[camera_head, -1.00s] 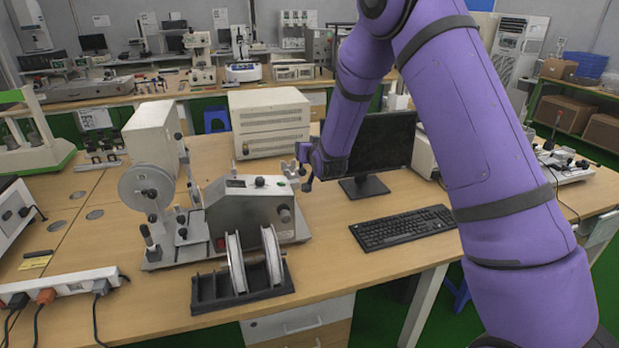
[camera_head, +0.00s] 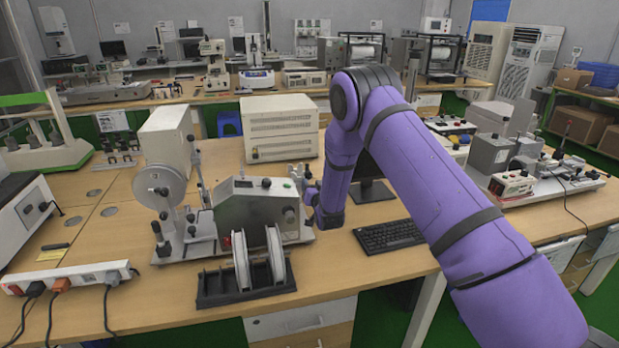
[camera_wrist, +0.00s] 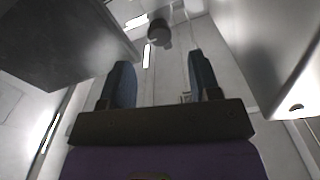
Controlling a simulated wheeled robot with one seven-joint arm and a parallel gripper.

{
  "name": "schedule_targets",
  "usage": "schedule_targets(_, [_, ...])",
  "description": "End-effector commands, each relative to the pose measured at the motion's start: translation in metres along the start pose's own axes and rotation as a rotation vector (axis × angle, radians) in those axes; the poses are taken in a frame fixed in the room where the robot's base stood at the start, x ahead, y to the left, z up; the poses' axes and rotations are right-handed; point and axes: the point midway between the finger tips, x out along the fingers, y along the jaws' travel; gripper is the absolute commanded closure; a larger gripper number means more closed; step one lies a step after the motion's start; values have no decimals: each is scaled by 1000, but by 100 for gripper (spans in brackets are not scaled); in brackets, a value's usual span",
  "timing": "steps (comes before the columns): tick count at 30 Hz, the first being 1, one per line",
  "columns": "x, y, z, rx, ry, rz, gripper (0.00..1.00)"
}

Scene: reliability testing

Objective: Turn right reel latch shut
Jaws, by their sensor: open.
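The grey metal reel machine (camera_head: 258,205) stands on the wooden bench, with a large pale reel (camera_head: 159,188) on its left side. A small silver fitting (camera_head: 299,173) shows at its right end; I cannot tell for sure whether it is the right reel latch, or how it is turned. My gripper (camera_wrist: 160,62) is open and empty, its two dark fingers apart. A dark round knob (camera_wrist: 158,33) shows beyond the fingertips, between them and not touched. In the head view my gripper is close by the machine's right end, its fingers mostly hidden by my wrist.
A black rack (camera_head: 247,288) with two upright spools stands in front of the machine. A keyboard (camera_head: 390,236) and a monitor (camera_head: 372,190) are on the right, partly behind my arm. A beige box (camera_head: 279,128) stands behind. A power strip (camera_head: 66,279) lies front left.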

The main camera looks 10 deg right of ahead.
Motion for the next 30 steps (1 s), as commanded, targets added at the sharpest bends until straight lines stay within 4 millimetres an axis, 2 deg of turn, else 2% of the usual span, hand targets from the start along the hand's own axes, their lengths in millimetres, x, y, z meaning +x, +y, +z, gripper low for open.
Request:
schedule_targets(6, [39, 0, 0, -1, 1, 0, 43])
schedule_targets(12, [60, 0, 0, -1, 1, 0, 43])
schedule_targets(24, [67, 0, 0, -1, -1, 0, 43])
schedule_targets(26, [67, 0, 0, -1, -1, 0, 55])
schedule_targets(30, [67, 0, 0, 0, -1, 0, 87])
